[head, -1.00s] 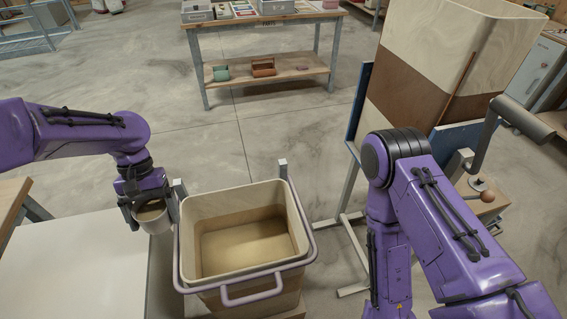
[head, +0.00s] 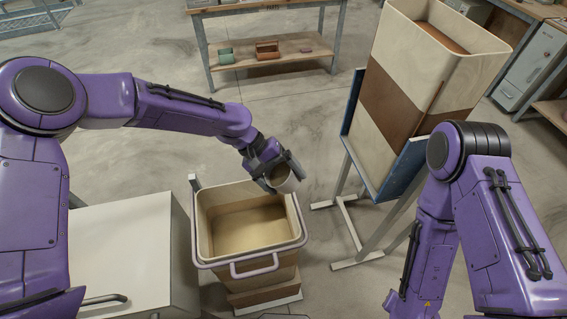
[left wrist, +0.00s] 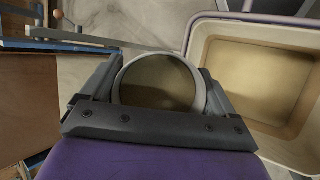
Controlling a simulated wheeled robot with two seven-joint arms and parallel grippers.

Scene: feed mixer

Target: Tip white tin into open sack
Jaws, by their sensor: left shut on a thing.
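My left gripper (head: 272,178) is shut on the white tin (head: 284,182). It holds the tin in the air near the back right corner of an open cream container (head: 203,225). In the left wrist view, the fingers flank the tin's round rim (left wrist: 205,92), with dark brown contents inside. There the container (left wrist: 200,35) lies to the right of the tin. I cannot tell the tin's exact tilt. My right gripper is out of view.
A tall cream and brown hopper (head: 395,105) on a blue-sided stand (head: 350,215) is right of the container. A white-topped cabinet (head: 130,240) is at the left. A bench with a lower shelf (head: 285,72) stands behind. Floor is clear between bench and container.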

